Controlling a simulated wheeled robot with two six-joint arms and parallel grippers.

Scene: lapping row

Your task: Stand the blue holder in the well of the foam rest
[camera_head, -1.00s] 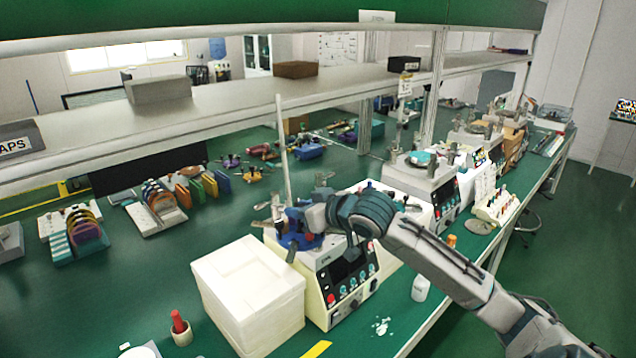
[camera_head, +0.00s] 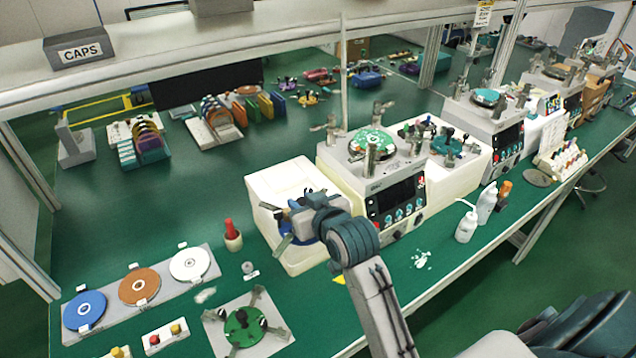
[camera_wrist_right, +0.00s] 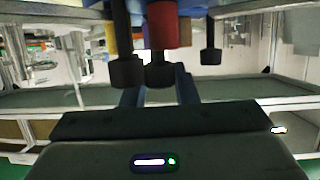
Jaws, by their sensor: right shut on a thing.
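The foam rest, a cream-white block (camera_head: 268,183), stands on the green bench at the left of the nearest lapping machine. My right gripper (camera_head: 310,208) is over the block and shut on the blue holder (camera_head: 302,229). The holder shows as a blue patch with metal parts, largely covered by my gripper and wrist. In the right wrist view several black knobs and a red cylinder (camera_wrist_right: 163,24) of the holder hang close in front of the jaws. The well is hidden, and I cannot tell whether the holder touches the foam. My left gripper is not in view.
The nearest lapping machine (camera_head: 392,192) stands right of the foam. A red-handled pot (camera_head: 232,236), a green plate fixture (camera_head: 244,327) and a tray of coloured discs (camera_head: 139,287) are at its left. White bottles (camera_head: 467,222) stand at the right. A shelf runs above the bench.

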